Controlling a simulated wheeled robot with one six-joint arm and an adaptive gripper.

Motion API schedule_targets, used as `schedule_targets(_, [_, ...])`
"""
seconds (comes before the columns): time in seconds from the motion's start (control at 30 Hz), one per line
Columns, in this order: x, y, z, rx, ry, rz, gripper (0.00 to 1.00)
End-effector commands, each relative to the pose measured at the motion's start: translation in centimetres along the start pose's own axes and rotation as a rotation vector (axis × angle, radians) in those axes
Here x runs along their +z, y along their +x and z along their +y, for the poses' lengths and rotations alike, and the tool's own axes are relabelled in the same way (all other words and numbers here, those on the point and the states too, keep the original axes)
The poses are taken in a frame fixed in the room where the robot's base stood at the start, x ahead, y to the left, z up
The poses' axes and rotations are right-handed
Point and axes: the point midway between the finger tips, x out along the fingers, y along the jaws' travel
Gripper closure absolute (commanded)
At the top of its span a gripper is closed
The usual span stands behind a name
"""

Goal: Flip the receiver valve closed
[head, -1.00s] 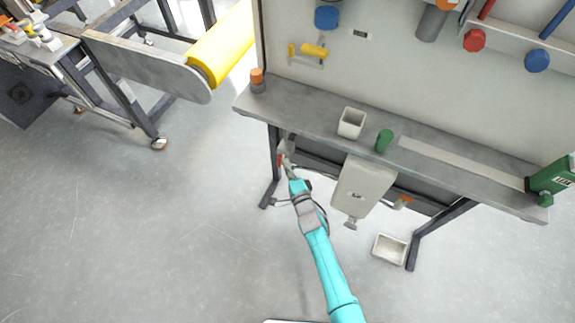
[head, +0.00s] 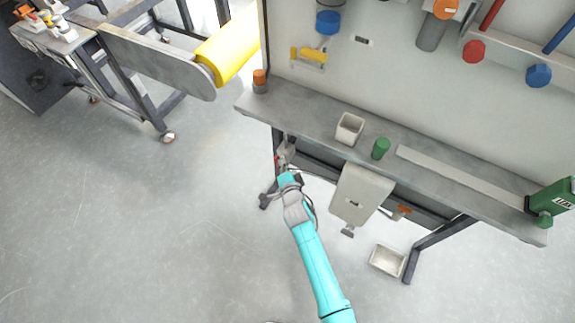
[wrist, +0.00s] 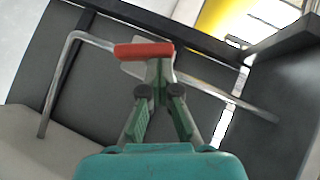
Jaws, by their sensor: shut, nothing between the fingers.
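The valve's red lever handle (wrist: 144,50) lies crosswise in the wrist view, just at the tips of my gripper (wrist: 160,72). A bent metal pipe (wrist: 100,42) runs beside and behind it. The green-padded fingers are drawn together with nothing held between them. I cannot tell whether the fingertips touch the red handle, and the valve body is mostly hidden behind them.
The grey bench top (head: 310,115) is above the gripper, with a dark leg (head: 275,165) close by. A pale box (head: 360,193) hangs below the bench to the right. A white tray (head: 388,260) lies on the floor. Open floor (head: 150,230) spreads to the left.

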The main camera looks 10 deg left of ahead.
Motion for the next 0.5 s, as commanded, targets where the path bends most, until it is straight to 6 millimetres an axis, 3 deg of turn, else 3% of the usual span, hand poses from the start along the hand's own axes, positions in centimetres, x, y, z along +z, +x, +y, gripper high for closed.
schedule_targets(0.5, [1.0,0.9,-1.8,0.338,-0.342,-0.003,1.00])
